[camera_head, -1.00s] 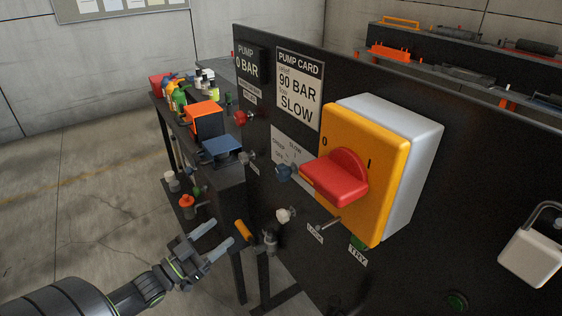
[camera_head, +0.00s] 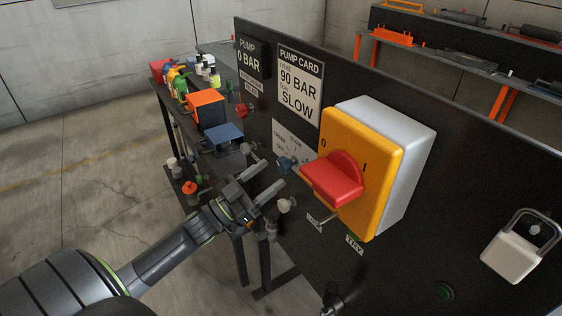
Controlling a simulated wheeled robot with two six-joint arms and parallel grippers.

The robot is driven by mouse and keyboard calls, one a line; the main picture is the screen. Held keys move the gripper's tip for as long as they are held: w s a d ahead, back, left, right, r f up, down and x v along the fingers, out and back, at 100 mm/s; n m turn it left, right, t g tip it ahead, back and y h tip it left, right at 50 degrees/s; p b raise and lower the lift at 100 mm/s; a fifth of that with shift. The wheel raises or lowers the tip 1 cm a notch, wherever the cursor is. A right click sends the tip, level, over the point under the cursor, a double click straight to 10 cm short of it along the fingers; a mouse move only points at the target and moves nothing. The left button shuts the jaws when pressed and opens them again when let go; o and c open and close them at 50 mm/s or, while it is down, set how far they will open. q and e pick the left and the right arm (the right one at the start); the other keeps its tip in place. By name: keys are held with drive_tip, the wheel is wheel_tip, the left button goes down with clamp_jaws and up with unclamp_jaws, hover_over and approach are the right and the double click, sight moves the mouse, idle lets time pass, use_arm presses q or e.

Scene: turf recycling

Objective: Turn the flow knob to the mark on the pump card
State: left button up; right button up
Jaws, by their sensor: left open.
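The pump card (camera_head: 300,88) on the black panel reads 90 BAR and SLOW. A blue knob (camera_head: 287,164) sticks out beside a white dial label (camera_head: 293,140), whose small words are hard to read; I take it as the flow knob. The knob's pointer and exact setting cannot be made out. My left gripper (camera_head: 267,180) is open and empty, its two fingers pointing toward the panel, just left of and below the blue knob, apparently not touching it. My right gripper is not in view.
A yellow switch box (camera_head: 355,130) with a red handle (camera_head: 335,180) juts out right of the knob. A white knob (camera_head: 287,204) sits just below. A red knob (camera_head: 243,110) is farther along the panel. A padlock (camera_head: 512,257) hangs at right. A cluttered bench stands at left.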

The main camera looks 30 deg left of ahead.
sight(280, 167)
use_arm(q)
drive_tip(key=p+x, duration=0.1)
drive_tip(key=x, duration=0.2)
drive_tip(key=shift+w+d+r, duration=0.15)
drive_tip(key=shift+w+r, duration=0.1)
drive_tip(key=shift+w, duration=0.05)
drive_tip(key=shift+w+d+r, duration=0.1)
drive_tip(key=shift+w+d, duration=0.1)
drive_tip(key=shift+w, duration=0.25)
drive_tip(key=shift+c, duration=0.5)
drive_tip(key=c, duration=0.9)
